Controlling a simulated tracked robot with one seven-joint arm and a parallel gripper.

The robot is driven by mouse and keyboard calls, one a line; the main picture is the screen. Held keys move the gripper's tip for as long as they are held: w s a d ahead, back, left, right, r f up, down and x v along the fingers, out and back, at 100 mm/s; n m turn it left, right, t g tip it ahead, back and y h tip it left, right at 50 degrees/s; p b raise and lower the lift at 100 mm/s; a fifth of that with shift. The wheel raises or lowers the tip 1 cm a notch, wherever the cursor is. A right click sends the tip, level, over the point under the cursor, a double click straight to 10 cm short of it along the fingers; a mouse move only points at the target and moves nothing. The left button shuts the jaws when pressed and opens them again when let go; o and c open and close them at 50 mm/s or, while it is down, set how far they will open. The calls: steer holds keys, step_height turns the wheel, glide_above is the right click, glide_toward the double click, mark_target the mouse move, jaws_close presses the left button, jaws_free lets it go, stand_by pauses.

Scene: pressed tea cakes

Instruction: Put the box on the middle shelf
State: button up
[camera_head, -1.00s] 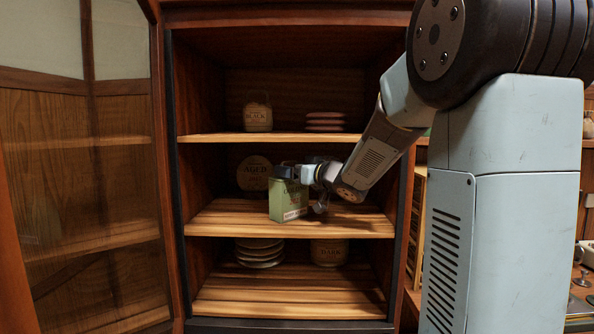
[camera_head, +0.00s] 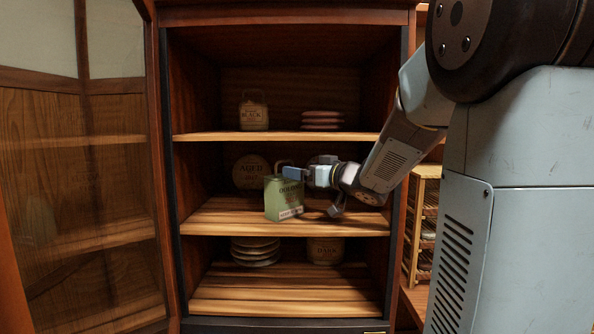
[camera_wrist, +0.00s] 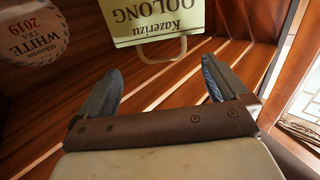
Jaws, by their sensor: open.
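The box, a green carton labelled "Oolong" (camera_head: 284,198) with a pale handle, stands upright on the middle shelf (camera_head: 235,218) of the cabinet, near its front. In the wrist view the box (camera_wrist: 165,18) appears upside down beyond the fingers, with its handle loop towards me. My gripper (camera_head: 292,173) is at the upper right of the box in the head view, partly in front of its top. In the wrist view my gripper (camera_wrist: 160,72) is open, with its two fingers apart and nothing between them but a view of the slats and part of the handle.
The top shelf holds a "Black" container (camera_head: 254,115) and stacked discs (camera_head: 322,121). Below are stacked plates (camera_head: 256,252) and a "Dark" container (camera_head: 326,251). The glass door (camera_head: 85,200) stands open at left.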

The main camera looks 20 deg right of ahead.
steer(key=s+d+f+m+g+h, duration=0.1)
steer(key=s+d+m+h, duration=0.2)
steer(key=s+h, duration=0.35)
steer(key=s+d+f+m+g+h, duration=0.25)
steer(key=s+h, duration=0.25)
steer(key=s, duration=0.3)
steer(key=s+a+f+g+y, duration=0.1)
steer(key=s+a+f+g, duration=0.2)
steer(key=s, duration=0.5)
steer(key=s+a+f+g+y, duration=0.2)
steer(key=s+a+f+g, duration=0.2)
steer(key=s, duration=0.5)
steer(key=shift+a+f, duration=0.7)
steer(key=shift+f, duration=0.25)
steer(key=shift+c, duration=0.4)
